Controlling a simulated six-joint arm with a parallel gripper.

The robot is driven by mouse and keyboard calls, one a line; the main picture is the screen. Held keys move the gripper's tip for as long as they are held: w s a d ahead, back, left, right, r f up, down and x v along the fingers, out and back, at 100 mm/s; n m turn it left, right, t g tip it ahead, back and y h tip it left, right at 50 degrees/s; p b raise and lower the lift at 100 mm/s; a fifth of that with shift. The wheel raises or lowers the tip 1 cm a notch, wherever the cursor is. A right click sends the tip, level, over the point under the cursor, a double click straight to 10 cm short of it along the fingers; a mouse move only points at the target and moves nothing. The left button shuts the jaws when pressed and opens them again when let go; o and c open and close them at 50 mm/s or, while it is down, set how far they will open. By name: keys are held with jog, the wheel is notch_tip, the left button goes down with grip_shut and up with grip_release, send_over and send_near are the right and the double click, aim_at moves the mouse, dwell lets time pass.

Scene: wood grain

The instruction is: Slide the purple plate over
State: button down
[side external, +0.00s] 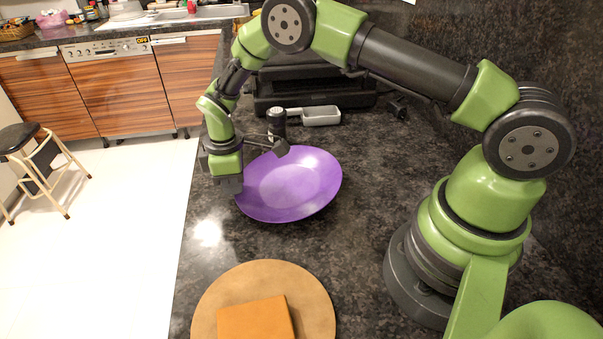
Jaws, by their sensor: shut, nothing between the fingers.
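The purple plate (290,185) is a wide, shallow dish on the dark speckled counter, in the middle of the side external view. My gripper (228,184) is at the plate's left edge, pointing down. It is shut with nothing in it. Its fingertips overlap the plate's left rim in the picture, and I cannot tell whether they touch it. The gripper hides a small part of that rim.
A round wooden board (315,285) with an orange-brown block (256,320) lies at the front. The counter's left edge drops to the floor.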

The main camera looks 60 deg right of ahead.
aim_at(215, 200)
jog(key=shift+w+a, duration=1.45)
jog(key=shift+a, duration=0.1)
jog(key=shift+r, duration=0.1)
